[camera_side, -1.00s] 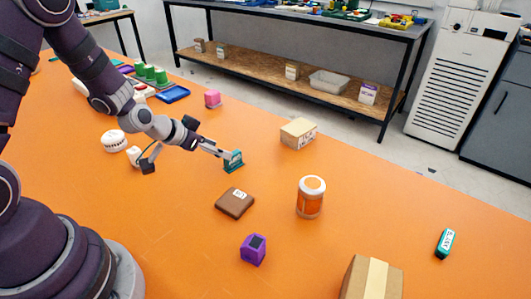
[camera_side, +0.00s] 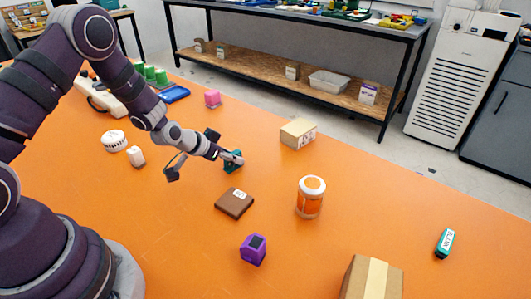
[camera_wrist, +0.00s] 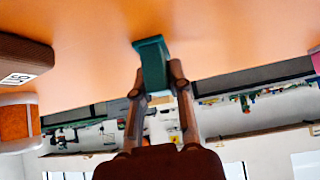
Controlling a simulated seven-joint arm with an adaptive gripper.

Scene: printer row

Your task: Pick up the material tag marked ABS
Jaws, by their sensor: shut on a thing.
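A teal tag (camera_side: 232,166) stands near the middle of the orange table in the side view. My gripper (camera_side: 231,157) is at it, shut on it, and partly covers it. In the wrist view, the teal tag (camera_wrist: 152,65) sits between the two fingertips of my gripper (camera_wrist: 157,80). No lettering on it can be read in either view now. I cannot tell whether it is clear of the table.
A brown labelled block (camera_side: 235,203), an orange jar (camera_side: 310,198), a purple cube (camera_side: 252,250) and a cardboard box (camera_side: 297,133) surround the spot. Another teal piece with a white label (camera_side: 445,242) lies far right. The table between these things is bare.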

